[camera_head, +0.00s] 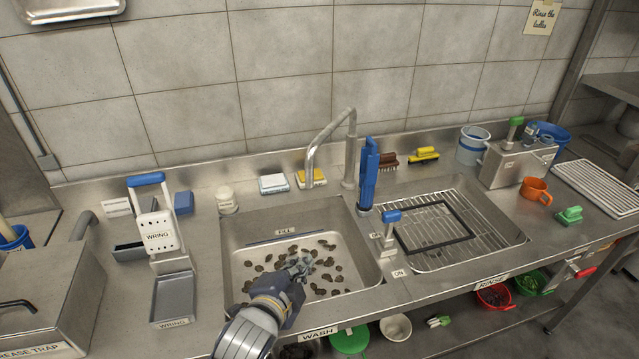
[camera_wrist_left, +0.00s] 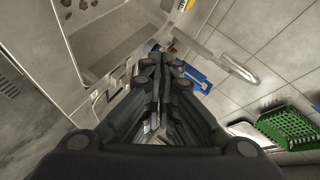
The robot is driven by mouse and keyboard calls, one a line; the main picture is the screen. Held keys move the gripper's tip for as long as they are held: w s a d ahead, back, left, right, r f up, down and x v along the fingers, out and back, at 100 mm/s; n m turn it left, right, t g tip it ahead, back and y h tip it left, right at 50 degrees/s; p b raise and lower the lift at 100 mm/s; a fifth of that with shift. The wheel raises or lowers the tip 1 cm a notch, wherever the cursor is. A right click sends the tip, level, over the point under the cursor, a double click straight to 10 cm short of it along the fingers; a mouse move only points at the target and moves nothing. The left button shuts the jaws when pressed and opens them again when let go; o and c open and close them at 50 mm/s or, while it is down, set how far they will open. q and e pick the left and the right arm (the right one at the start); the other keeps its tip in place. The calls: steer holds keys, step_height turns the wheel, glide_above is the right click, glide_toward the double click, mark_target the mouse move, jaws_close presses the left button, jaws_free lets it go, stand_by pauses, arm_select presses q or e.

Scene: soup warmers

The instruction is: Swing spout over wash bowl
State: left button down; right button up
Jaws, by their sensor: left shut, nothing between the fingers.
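The metal spout (camera_head: 328,133) rises from behind the sinks and bends left and down. Its open end hangs in front of the yellow sponge, near the back edge of the wash bowl; its exact depth is hard to tell. The wash bowl (camera_head: 362,272) is a steel basin with dark bits scattered on its floor. My left gripper (camera_head: 303,265) is shut and empty over the bowl, in front of the spout and apart from it. In the left wrist view the fingers (camera_wrist_left: 160,75) are together, and a metal tube, apparently the spout (camera_wrist_left: 225,60), lies beyond them. My right gripper is out of view.
A tall blue handle (camera_head: 368,175) stands right of the spout, and a blue-topped lever (camera_head: 390,230) stands between the basins. A rinse rack (camera_head: 470,240) lies to the right. A white-and-blue wring press (camera_head: 157,230) stands left.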

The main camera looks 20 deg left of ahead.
mark_target(306, 174)
arm_select(q)
steer(key=w+d+r+m+t, duration=0.35)
steer(key=w+r+m, duration=0.25)
steer(key=r, duration=0.3)
steer(key=w+a+p, duration=0.4)
steer(key=w, duration=0.6)
steer(key=shift+w+a+t+h, duration=0.25)
steer(key=shift+t+h, duration=0.15)
steer(key=shift+t, duration=0.05)
steer(key=a+p, duration=0.1)
steer(key=a, duration=0.3)
steer(key=shift+w, duration=0.15)
steer(key=shift+r, duration=0.1)
steer(key=shift+a, duration=0.1)
